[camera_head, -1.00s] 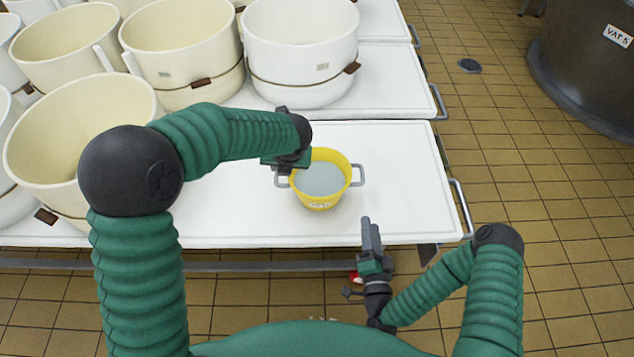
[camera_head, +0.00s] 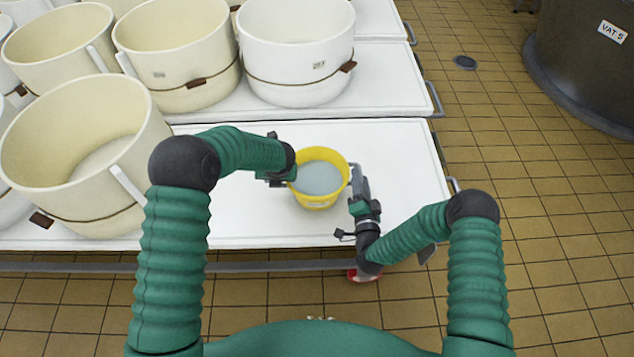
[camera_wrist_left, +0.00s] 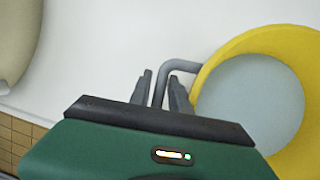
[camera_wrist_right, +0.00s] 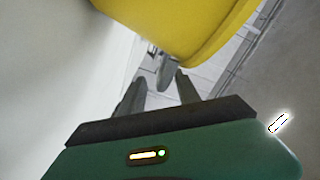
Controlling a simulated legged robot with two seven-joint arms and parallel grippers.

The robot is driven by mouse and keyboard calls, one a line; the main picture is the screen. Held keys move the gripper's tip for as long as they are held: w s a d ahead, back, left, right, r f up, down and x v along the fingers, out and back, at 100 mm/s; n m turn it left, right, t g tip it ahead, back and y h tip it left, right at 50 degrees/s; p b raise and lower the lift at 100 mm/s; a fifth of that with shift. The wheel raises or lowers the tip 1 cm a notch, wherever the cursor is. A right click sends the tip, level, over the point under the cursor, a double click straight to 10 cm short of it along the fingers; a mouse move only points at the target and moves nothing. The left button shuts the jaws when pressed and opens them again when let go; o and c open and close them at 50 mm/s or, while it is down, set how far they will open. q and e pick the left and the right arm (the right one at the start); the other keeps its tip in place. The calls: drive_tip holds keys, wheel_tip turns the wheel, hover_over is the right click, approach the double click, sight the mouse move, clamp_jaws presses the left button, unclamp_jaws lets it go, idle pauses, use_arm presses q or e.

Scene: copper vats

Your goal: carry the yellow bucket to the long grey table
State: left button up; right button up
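The yellow bucket (camera_head: 318,203) stands upright on a white table (camera_head: 410,160), with pale grey content inside and a grey handle on each side. My left gripper (camera_head: 283,174) is at its left side; in the left wrist view its open fingers (camera_wrist_left: 160,88) stand either side of the left handle (camera_wrist_left: 180,66). My right gripper (camera_head: 358,180) is at its right side; in the right wrist view its open fingers (camera_wrist_right: 160,92) have the right handle (camera_wrist_right: 163,72) between or just beyond their tips. I cannot tell contact. No long grey table is clearly visible.
Large cream tubs (camera_head: 85,160) crowd the left and back left. Another white table (camera_head: 390,85) adjoins behind. A dark vat marked VAT 5 (camera_head: 585,70) stands at the upper right. Tiled floor (camera_head: 530,210) is clear on the right.

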use_arm(q)
drive_tip(key=shift+w+a+f, duration=0.2)
drive_tip(key=shift+w+f, duration=0.05)
drive_tip(key=shift+f, duration=0.4)
use_arm(e)
drive_tip(key=shift+w+a, duration=0.1)
drive_tip(key=shift+w, duration=0.6)
use_arm(q)
drive_tip(key=c, duration=0.4)
use_arm(e)
drive_tip(key=c, duration=0.4)
use_arm(q)
drive_tip(key=shift+s+r, duration=0.1)
clamp_jaws()
use_arm(e)
drive_tip(key=shift+s, duration=0.1)
clamp_jaws()
